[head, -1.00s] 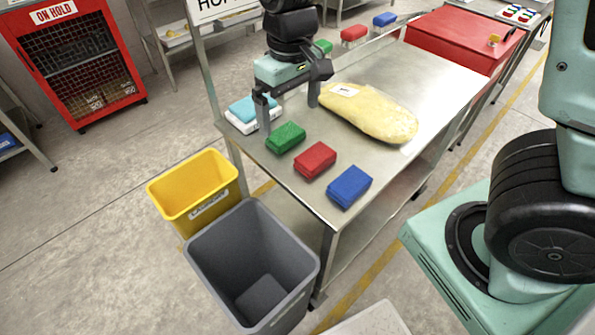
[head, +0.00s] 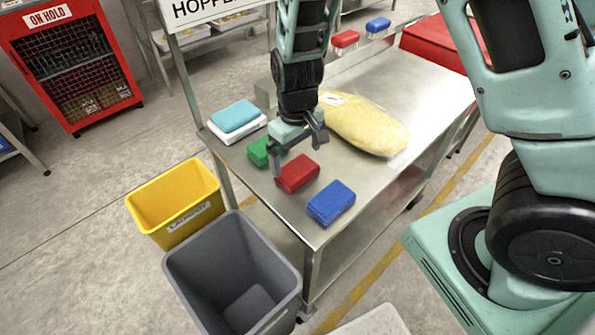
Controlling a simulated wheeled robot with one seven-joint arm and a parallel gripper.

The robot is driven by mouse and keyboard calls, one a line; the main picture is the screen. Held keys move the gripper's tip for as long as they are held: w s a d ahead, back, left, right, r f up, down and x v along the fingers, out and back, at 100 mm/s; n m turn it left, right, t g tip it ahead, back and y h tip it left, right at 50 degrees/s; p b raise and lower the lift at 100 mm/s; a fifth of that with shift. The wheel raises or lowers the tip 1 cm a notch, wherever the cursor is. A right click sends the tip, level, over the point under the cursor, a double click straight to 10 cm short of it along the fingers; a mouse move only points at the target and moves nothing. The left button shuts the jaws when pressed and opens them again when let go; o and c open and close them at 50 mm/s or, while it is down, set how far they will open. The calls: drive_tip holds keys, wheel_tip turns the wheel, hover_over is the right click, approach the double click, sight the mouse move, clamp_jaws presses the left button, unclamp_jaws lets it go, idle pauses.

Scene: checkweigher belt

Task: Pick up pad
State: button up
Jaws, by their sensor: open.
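Three pads lie in a row on the steel table (head: 375,200): a green pad (head: 258,152), a red pad (head: 298,174) and a blue pad (head: 331,203). My gripper (head: 297,158) is open, with nothing seen between its fingers. The green pad is partly hidden by the gripper. I cannot tell the exact height of the fingertips above the red pad.
A filled yellow bag (head: 365,125) lies right behind the gripper. Folded turquoise cloth (head: 235,115) rests on a white one at the table's left edge. A yellow bin (head: 175,200) and a grey bin (head: 232,275) stand on the floor before the table.

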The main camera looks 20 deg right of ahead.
sight(297, 168)
wheel_tip(297, 168, down, 4)
drive_tip(key=shift+f, duration=0.1)
drive_tip(key=c, duration=0.7)
wheel_tip(297, 168, up, 10)
drive_tip(key=shift+r+p, duration=0.1)
drive_tip(key=shift+p, duration=0.2)
drive_tip(key=shift+o, duration=0.5)
drive_tip(key=shift+w, duration=0.1)
